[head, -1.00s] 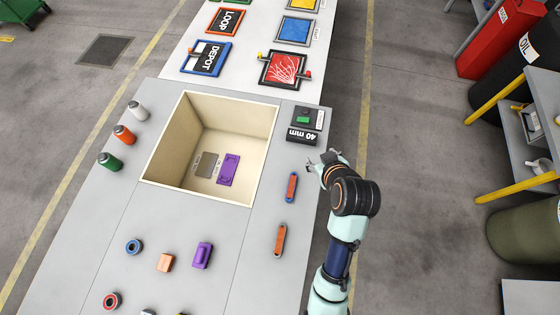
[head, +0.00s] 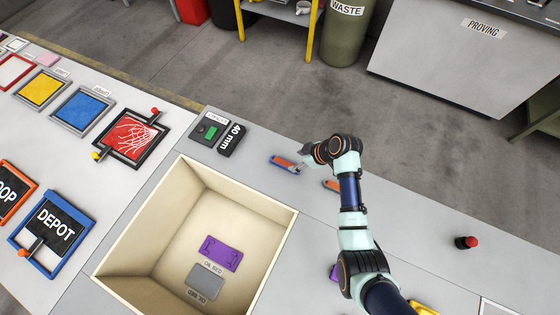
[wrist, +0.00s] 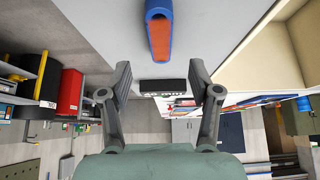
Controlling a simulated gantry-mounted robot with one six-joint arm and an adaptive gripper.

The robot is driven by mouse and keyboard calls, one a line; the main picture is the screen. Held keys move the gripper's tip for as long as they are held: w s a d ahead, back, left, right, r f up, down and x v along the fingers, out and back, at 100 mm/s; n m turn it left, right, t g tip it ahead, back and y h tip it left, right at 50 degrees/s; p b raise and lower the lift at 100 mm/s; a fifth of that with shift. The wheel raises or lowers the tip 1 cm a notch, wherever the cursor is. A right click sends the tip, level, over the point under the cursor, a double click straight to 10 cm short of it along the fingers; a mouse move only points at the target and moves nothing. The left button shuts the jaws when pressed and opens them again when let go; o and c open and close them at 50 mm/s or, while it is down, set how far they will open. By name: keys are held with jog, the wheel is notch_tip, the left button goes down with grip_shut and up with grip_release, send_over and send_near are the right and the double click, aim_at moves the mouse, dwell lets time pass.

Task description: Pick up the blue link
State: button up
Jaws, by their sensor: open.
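A link (head: 285,163) with a blue rim and an orange middle lies on the grey bench between the open bin and the bench's far edge. It also shows at the top middle of the wrist view (wrist: 160,38), end towards me. A second link with an orange middle (head: 330,184) lies nearby, partly hidden by my arm. My gripper (head: 306,156) is at the right end of the first link in the head view. In the wrist view my gripper (wrist: 160,76) has its two fingers wide apart with nothing between them. Whether it touches the link I cannot tell.
An open cream bin (head: 130,262) holds a purple plate (head: 221,253) and a grey plate (head: 205,281). A dark "40 mm" block (head: 231,139) stands left of the links. The bench between is clear.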

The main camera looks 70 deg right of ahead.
aim_at(285, 163)
jog(key=shift+x, duration=1.15)
jog(key=b+x, duration=0.2)
jog(key=x, duration=0.3)
jog(key=shift+w+f, duration=0.1)
jog(key=shift+f, duration=0.05)
grip_shut()
